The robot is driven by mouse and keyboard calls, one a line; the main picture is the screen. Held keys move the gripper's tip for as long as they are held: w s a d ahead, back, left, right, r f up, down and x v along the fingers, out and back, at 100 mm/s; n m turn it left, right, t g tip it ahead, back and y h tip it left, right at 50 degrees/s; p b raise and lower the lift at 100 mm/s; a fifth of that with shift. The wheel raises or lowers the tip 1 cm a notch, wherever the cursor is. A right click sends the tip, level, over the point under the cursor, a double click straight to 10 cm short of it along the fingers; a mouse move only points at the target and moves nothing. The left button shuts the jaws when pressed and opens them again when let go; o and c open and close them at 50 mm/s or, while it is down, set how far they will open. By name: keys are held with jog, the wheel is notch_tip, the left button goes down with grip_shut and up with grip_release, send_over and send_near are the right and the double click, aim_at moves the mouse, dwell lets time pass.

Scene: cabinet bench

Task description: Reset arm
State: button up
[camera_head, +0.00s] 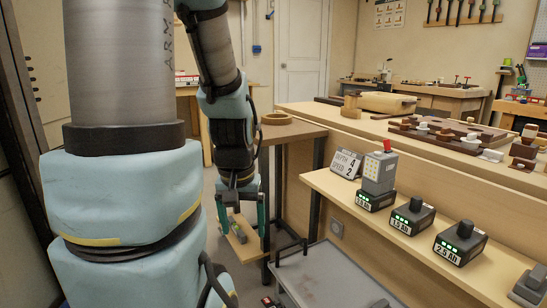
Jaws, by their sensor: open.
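My gripper (243,226) hangs pointing down at the end of my arm, left of the workbench. Its two teal fingers are apart and nothing is held between them. Behind and below the fingers, a pale wooden board (243,249) with a small grey item on it shows partly. I cannot tell how far it is from the fingertips. My arm crosses the left half of the view and hides part of the room.
A wooden shelf (385,222) on the right holds several battery packs (408,216), a work light (379,172) and a sign (346,163). A grey cart (335,275) is below.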

notch_tip(320, 180, up, 23)
jog(key=p, duration=2)
jog(key=shift+f, duration=0.2)
